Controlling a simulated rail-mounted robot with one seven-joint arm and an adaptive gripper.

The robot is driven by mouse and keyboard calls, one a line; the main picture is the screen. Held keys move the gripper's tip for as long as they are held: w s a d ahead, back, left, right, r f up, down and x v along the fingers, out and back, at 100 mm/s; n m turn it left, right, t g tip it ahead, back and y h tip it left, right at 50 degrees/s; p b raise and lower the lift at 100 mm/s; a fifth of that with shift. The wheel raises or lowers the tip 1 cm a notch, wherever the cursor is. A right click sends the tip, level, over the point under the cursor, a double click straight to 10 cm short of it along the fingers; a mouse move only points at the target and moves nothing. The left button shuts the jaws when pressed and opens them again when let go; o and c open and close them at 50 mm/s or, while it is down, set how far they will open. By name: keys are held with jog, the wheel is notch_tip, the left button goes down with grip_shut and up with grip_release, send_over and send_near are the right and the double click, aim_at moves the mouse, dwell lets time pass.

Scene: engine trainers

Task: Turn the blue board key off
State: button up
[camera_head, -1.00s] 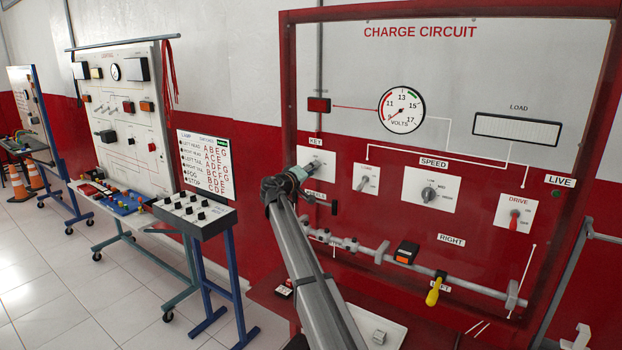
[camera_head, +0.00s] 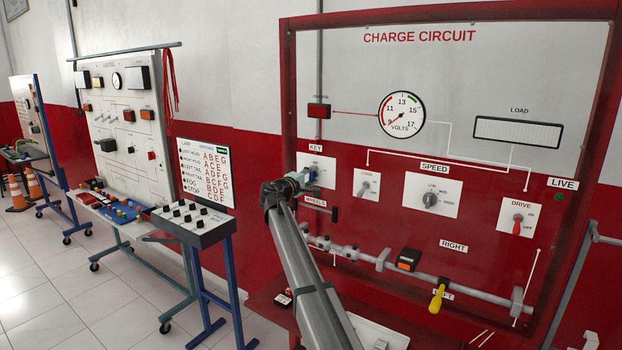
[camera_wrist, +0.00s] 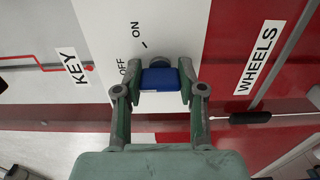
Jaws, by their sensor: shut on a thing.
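The blue board key (camera_wrist: 160,79) stands out of a white panel with ON and OFF marks in the wrist view. Its blue grip lies crosswise in that view, beside the OFF mark (camera_wrist: 127,70); the ON mark (camera_wrist: 137,30) is farther up. My gripper (camera_wrist: 158,88) has a finger on each side of the key and is shut on it. In the head view my gripper (camera_head: 305,178) is at the key plate (camera_head: 318,164), under the KEY label, and a bit of the blue key (camera_head: 313,172) shows beyond it.
The red charge circuit board carries a voltmeter (camera_head: 401,115), a speed knob (camera_head: 430,199), a drive switch (camera_head: 517,224) and a rail with a yellow handle (camera_head: 437,298). A dark-tipped WHEELS lever (camera_wrist: 250,117) is close to my gripper's right. Other trainers stand at the left.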

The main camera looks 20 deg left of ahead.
dwell(0.3)
jog(key=o, duration=1.2)
jog(key=shift+w, duration=0.1)
jog(key=shift+c, duration=0.2)
jog(key=s+a, duration=0.2)
jog(key=s, duration=1)
jog(key=shift+a, duration=0.15)
